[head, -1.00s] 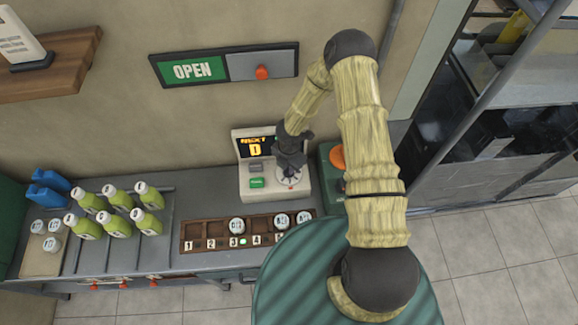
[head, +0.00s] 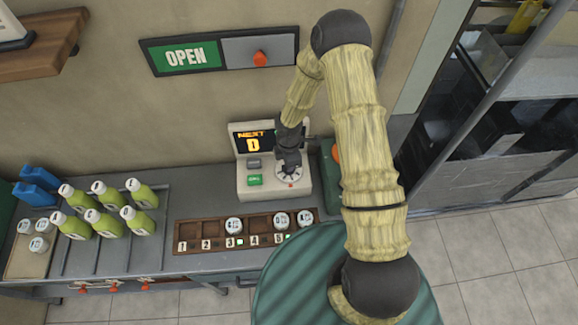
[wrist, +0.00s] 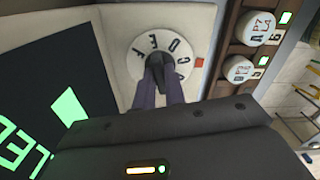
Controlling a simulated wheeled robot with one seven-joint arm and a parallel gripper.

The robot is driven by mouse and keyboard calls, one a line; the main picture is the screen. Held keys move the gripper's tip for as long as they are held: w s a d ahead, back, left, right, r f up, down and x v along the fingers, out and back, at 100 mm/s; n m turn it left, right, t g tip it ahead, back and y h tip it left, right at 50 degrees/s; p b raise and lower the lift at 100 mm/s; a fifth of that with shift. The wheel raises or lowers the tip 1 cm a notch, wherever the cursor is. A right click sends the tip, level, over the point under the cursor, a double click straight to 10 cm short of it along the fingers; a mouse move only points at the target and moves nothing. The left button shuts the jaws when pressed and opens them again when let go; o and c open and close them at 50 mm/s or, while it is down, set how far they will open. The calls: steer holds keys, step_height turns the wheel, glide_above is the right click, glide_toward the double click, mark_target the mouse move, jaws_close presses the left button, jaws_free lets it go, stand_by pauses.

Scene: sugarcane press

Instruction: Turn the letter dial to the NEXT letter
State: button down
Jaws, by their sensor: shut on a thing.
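The letter dial (wrist: 142,68) is a round white disc with dark letters and a dark centre knob, on the pale console (head: 255,185). In the wrist view, the letter beside the red marker (wrist: 199,61) looks like C, with what looks like D just above it. My gripper (wrist: 161,76) is shut on the knob, which its fingers partly hide. The head view shows my gripper (head: 289,168) reaching down onto the dial from above. The console screen (head: 254,141) reads NEXT D.
A brown slotted tray (head: 207,230) with numbered slots and several white-capped jars lies in front of the console. A green button (head: 254,180) sits left of the dial. Green bottles (head: 105,222) stand at the left. An OPEN sign (head: 185,56) hangs above.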

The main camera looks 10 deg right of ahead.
steer(key=m+b, duration=0.3)
steer(key=m, duration=0.3)
steer(key=shift+f+m+b, duration=0.1)
steer(key=shift+m+b, duration=0.2)
steer(key=shift+b, duration=0.05)
steer(key=m+b, duration=0.2)
steer(key=m, duration=0.2)
steer(key=shift+m, duration=0.4)
steer(key=c, duration=1.5)
jaws_free()
steer(key=shift+o, duration=0.2)
steer(key=shift+r, duration=0.2)
step_height(320, 180, up, 17)
steer(key=b, duration=0.2)
steer(key=shift+r, duration=0.15)
